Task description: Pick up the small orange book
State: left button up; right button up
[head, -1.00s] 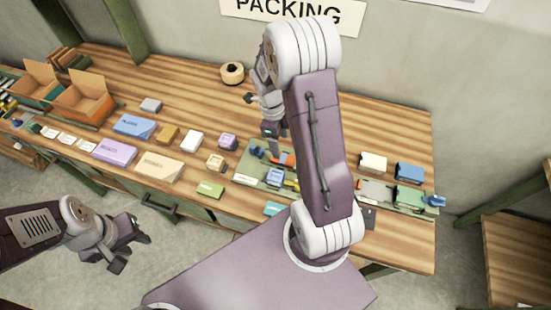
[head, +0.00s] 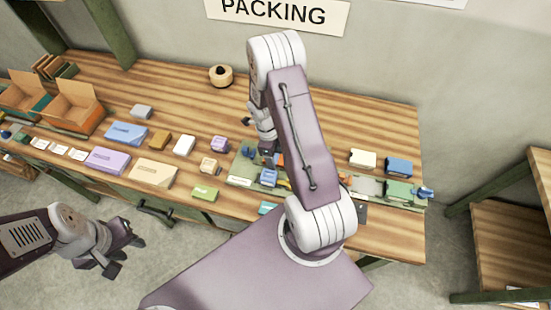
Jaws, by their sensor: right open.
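A small patch of orange (head: 280,160), which looks like part of the small orange book, shows on the green mat (head: 243,160) on the workbench. Most of it is hidden behind my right arm. My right gripper (head: 267,158) points down over the mat, just left of the orange patch. Its fingers are small and partly hidden by the arm, and nothing shows held in it. I cannot tell whether it touches the book. My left gripper (head: 128,256) hangs in front of the bench at the lower left, its fingers apart and empty.
A blue item (head: 268,177) lies on the mat close to my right gripper. Purple (head: 107,160), cream (head: 154,171) and green (head: 205,193) blocks lie to the left. Open cardboard boxes (head: 77,107) stand at the far left. The bench's back is mostly clear.

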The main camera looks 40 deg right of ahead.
jog(key=shift+f+b, duration=0.15)
jog(key=shift+b, duration=0.25)
grip_shut()
